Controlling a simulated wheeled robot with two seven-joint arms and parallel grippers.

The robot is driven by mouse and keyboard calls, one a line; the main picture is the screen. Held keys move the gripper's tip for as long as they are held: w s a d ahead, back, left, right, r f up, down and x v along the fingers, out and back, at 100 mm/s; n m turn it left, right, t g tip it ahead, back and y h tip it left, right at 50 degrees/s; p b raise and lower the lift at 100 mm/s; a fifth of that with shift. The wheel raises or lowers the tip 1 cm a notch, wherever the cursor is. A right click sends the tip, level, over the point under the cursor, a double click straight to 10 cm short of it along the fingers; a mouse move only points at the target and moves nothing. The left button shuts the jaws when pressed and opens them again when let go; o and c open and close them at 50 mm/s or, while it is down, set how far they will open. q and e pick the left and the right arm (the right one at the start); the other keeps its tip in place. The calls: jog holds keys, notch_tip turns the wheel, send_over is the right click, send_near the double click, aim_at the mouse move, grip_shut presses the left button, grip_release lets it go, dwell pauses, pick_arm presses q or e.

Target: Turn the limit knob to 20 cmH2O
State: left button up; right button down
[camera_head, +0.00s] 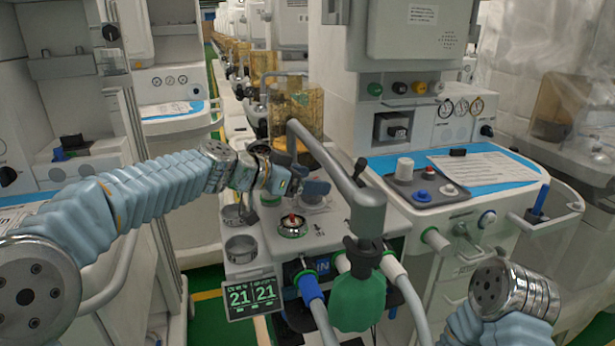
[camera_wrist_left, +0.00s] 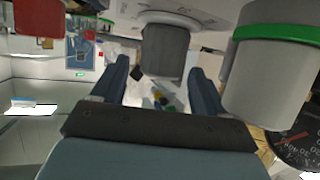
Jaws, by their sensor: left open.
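My left gripper (camera_head: 300,186) is above the top of the machine's breathing unit (camera_head: 340,222). In the left wrist view its two dark blue fingers (camera_wrist_left: 158,68) are apart, with a grey block-like part (camera_wrist_left: 166,52) showing between and beyond them; I cannot tell whether they touch it. A round silver fitting with a red centre (camera_head: 292,225) sits just below the gripper in the head view. I cannot tell for sure which part is the limit knob, and no scale on it is readable. A small display (camera_head: 252,296) reads 21 and 21. My right gripper is out of view.
A grey bent pipe (camera_head: 325,155) with a green bag (camera_head: 360,300) stands right of the gripper. An amber canister (camera_head: 297,108) is behind. A grey cylinder with a green band (camera_wrist_left: 270,75) and a gauge (camera_wrist_left: 296,145) lie close on the right in the wrist view.

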pick_arm(q)
jog(key=c, duration=1.1)
jog(key=shift+o, duration=0.2)
jog(key=shift+s+d+n+t+y+b, duration=0.15)
jog(key=shift+n+t+y+b, duration=0.15)
jog(key=shift+n+t+y, duration=0.5)
jog(key=shift+d+n+t+y, duration=0.15)
jog(key=shift+n+t+y, duration=0.7)
jog(key=shift+n, duration=0.25)
jog(key=shift+s+d+n+t+y, duration=0.15)
jog(key=shift+d+n+t+y, duration=0.1)
jog(key=shift+n+t+y, duration=1)
jog(key=shift+n+y, duration=1.15)
jog(key=shift+y, duration=0.05)
jog(key=shift+a+f+n+y, duration=0.1)
jog(key=shift+f+n+y, duration=0.05)
jog(key=shift+n+y, duration=0.3)
